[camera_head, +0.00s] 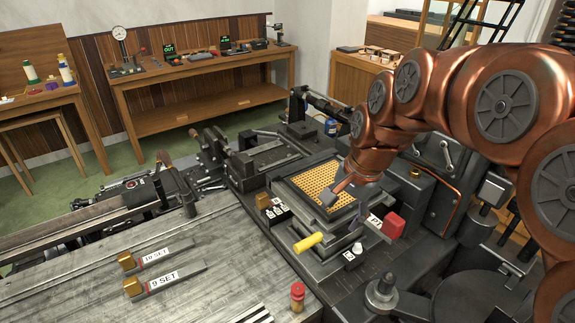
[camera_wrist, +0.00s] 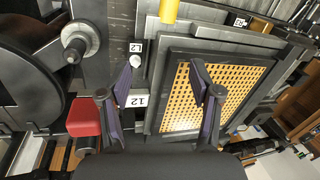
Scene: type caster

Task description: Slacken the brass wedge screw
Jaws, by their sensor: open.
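I cannot tell for sure which part is the brass wedge screw. A small brass-coloured block (camera_head: 262,201) sits at the left edge of the caster beside small labelled parts, and a brass-coloured knob (camera_head: 414,172) stands on the caster at the right. My gripper (camera_head: 343,198) is over the right part of the gold perforated matrix case (camera_head: 305,179). In the wrist view my gripper (camera_wrist: 163,68) is open and empty. No brass screw shows clearly between the fingers.
A yellow handle (camera_head: 308,242) and a red block (camera_head: 392,226) stick out near the gripper. Two labelled wedges with brass ends (camera_head: 133,287) lie on the grey bench (camera_head: 80,265). A red-topped peg (camera_head: 297,296) stands at the front. A wooden table (camera_head: 200,68) is behind.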

